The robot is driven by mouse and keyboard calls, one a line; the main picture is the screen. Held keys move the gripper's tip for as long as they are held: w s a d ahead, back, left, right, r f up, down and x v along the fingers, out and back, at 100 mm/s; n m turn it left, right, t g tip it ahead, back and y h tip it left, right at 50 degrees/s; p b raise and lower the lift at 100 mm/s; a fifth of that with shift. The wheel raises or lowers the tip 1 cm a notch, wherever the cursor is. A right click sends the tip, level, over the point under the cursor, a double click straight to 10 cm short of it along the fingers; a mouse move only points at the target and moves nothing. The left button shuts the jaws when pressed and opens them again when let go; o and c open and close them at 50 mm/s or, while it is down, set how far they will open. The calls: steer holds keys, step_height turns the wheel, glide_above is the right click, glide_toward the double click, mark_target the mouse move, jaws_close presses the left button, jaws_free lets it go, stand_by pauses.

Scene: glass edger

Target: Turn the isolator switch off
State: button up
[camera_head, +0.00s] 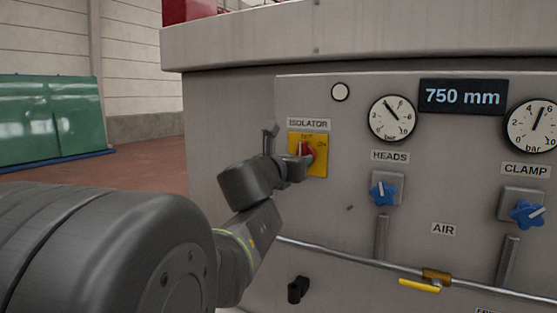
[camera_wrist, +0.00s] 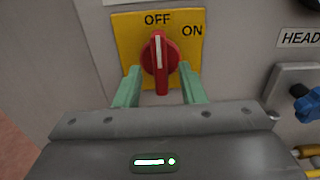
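The isolator switch is a red rotary knob (camera_wrist: 159,56) on a yellow plate (camera_wrist: 125,35), marked OFF at the top and ON at the upper right. Its white pointer line stands upright, toward OFF. In the head view the knob (camera_head: 307,152) sits under the ISOLATOR label, partly hidden by my gripper. My gripper (camera_wrist: 159,72) is open. Its two green fingers are on either side of the knob's lower part, with gaps visible to both sides. The wrist view does not show clearly how deep the fingertips reach. In the head view my gripper (camera_head: 285,155) is close to the plate.
To the right are the HEADS knob (camera_head: 383,193), the CLAMP knob (camera_head: 527,213), gauges (camera_head: 393,118) and a 750 mm display (camera_head: 463,96). A pipe with a yellow-handled valve (camera_head: 420,286) runs below. A black fitting (camera_head: 298,290) sticks out at the lower left.

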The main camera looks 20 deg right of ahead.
steer(key=p+v, duration=0.1)
steer(key=v, duration=1.1)
steer(key=shift+s, duration=0.15)
steer(key=b+x, duration=0.1)
steer(key=x, duration=1.3)
steer(key=shift+a, duration=0.1)
steer(key=p+v, duration=0.1)
steer(key=v, duration=1.3)
steer(key=w+d+m, duration=0.8)
steer(key=w+d, duration=0.1)
steer(key=d, duration=0.1)
steer(key=shift+d+m, duration=0.3)
steer(key=shift+d, duration=0.05)
steer(key=shift+a, duration=0.1)
stand_by(0.5)
